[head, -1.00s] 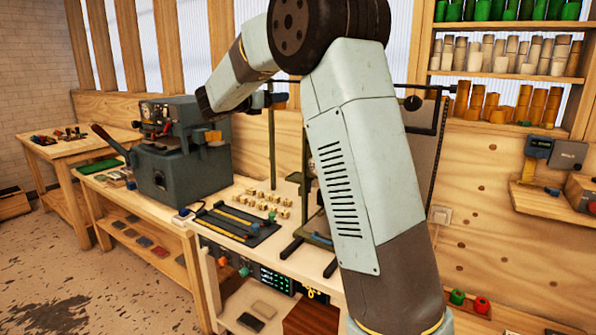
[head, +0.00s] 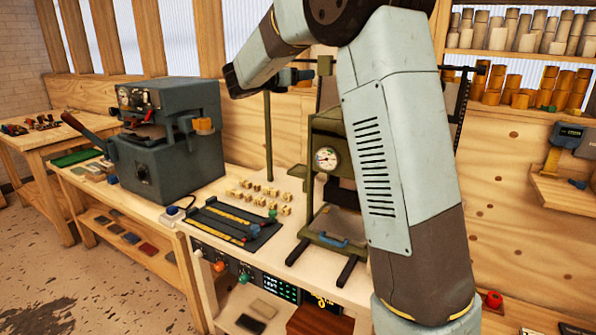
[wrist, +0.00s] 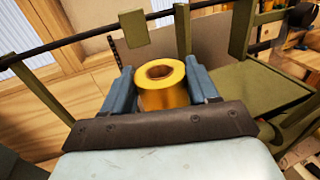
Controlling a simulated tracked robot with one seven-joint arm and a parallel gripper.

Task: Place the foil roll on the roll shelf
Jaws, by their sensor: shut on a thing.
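The wooden roll shelf (head: 520,56) is at the upper right, with cream rolls (head: 525,32) above and gold-brown rolls (head: 560,88) below.
A dark grey machine (head: 165,150) and a green press with a dial (head: 328,160) stand on the bench. A black tray (head: 235,222) and small wooden blocks (head: 262,195) lie between them. In the wrist view a dark bar (wrist: 60,43) and green frame (wrist: 240,25) are close to the gripper.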

